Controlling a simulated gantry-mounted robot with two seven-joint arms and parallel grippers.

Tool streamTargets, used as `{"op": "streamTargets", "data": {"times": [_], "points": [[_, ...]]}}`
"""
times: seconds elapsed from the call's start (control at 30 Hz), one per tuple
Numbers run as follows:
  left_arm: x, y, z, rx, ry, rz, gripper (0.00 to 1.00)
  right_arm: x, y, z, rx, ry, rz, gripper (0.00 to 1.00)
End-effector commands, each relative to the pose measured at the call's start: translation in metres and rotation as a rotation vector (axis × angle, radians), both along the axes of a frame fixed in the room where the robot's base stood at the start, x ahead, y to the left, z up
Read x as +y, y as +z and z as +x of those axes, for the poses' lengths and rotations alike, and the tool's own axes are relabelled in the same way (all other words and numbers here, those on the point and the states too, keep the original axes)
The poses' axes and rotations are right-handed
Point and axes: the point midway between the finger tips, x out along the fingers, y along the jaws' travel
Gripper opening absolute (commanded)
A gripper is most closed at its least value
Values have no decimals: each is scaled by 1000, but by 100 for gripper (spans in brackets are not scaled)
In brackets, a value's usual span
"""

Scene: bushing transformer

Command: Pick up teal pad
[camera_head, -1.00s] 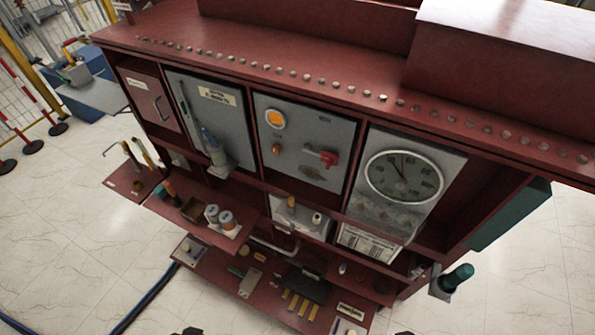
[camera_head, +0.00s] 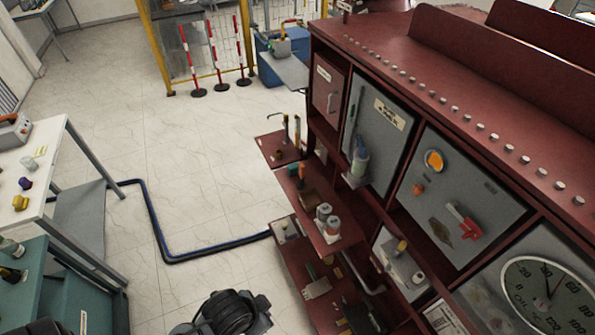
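I cannot make out a teal pad for certain. The red transformer cabinet (camera_head: 380,45) fills the right side, with small items on its fold-out shelves. The lowest shelf (camera_head: 300,268) holds a pale flat piece (camera_head: 317,288), a dark block (camera_head: 360,318) and several small parts too small to tell apart. Neither gripper shows. A black and grey part of my own arm rises at the bottom edge.
A white table (camera_head: 40,165) with small coloured parts stands at left, above a teal cabinet (camera_head: 75,280). A dark blue hose (camera_head: 155,225) runs across the floor. Red-and-white posts (camera_head: 215,50) and a yellow fence stand behind.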

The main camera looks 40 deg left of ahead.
Motion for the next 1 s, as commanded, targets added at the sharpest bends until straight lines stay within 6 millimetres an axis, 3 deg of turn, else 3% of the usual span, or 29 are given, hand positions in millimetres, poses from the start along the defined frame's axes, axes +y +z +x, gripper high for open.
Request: {"op": "streamTargets", "data": {"times": [0.47, 0.73, 1.0], "points": [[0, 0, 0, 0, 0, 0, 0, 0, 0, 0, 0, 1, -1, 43], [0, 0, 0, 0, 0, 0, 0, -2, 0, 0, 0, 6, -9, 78], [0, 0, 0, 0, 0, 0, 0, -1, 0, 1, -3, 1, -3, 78]]}}
